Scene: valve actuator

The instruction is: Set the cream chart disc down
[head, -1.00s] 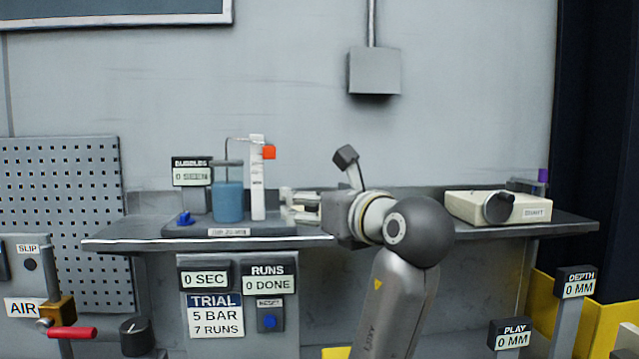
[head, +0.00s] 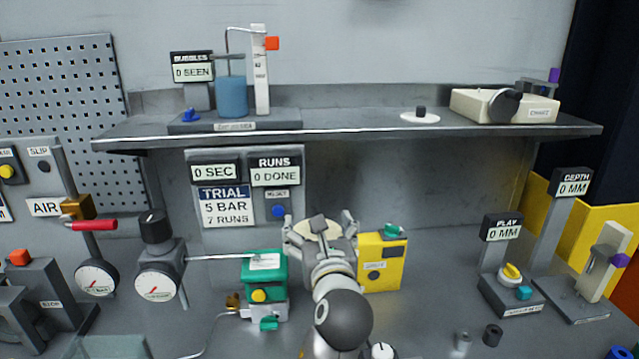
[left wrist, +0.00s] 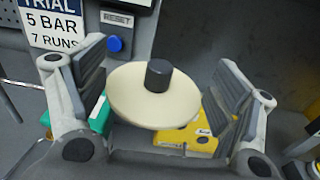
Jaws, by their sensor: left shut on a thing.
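The cream chart disc (head: 304,229) is round, with a dark knob at its middle. It also shows in the left wrist view (left wrist: 136,101), tilted, between the two finger pads. In the head view my gripper hides part of the disc. In the wrist view the green box and the yellow unit show behind it. My right gripper is not in view.
A white disc (head: 420,118) with a dark knob lies on the shelf (head: 350,125), left of the cream chart box (head: 470,104). The green-topped box (head: 265,270) and yellow unit (head: 382,265) flank my gripper. Bare shelf lies left of the white disc.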

